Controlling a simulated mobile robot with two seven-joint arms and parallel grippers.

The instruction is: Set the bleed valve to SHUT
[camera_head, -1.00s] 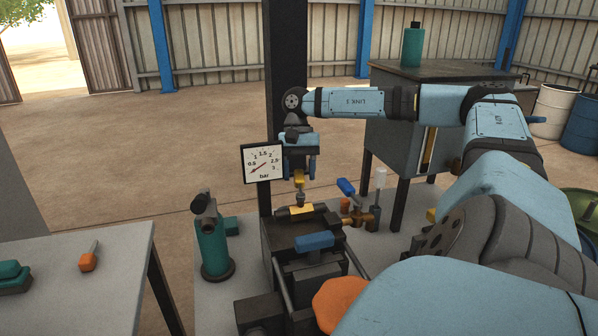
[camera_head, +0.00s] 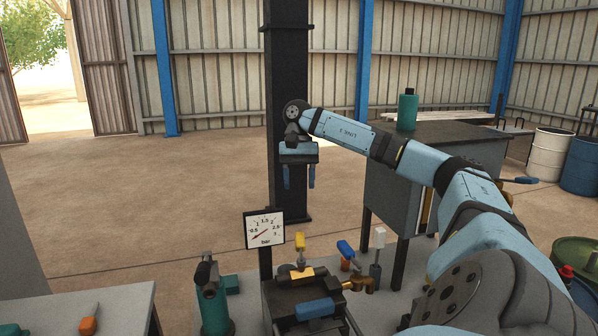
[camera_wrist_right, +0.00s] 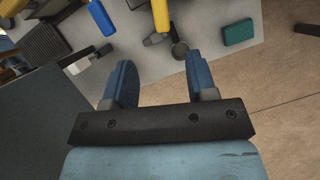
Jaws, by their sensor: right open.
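No label reading SHUT can be made out, so I cannot tell for sure which handle is the bleed valve. A yellow upright handle (camera_head: 300,241) stands above the press block (camera_head: 297,282). A tilted blue lever (camera_head: 346,249) stands to its right, near a brass fitting (camera_head: 358,284). My right gripper (camera_head: 299,178) is open and empty, pointing down above the yellow handle and apart from it. In the right wrist view, my open fingers (camera_wrist_right: 162,70) have nothing between them; a blue handle (camera_wrist_right: 102,17) shows beyond them. My left gripper is out of view.
A dial gauge (camera_head: 264,229) in bar, its needle near the low end, stands left of the yellow handle. A teal cylinder (camera_head: 213,306) stands at front left. A black column (camera_head: 286,120) rises behind the gripper. A dark cabinet (camera_head: 440,150) stands at right.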

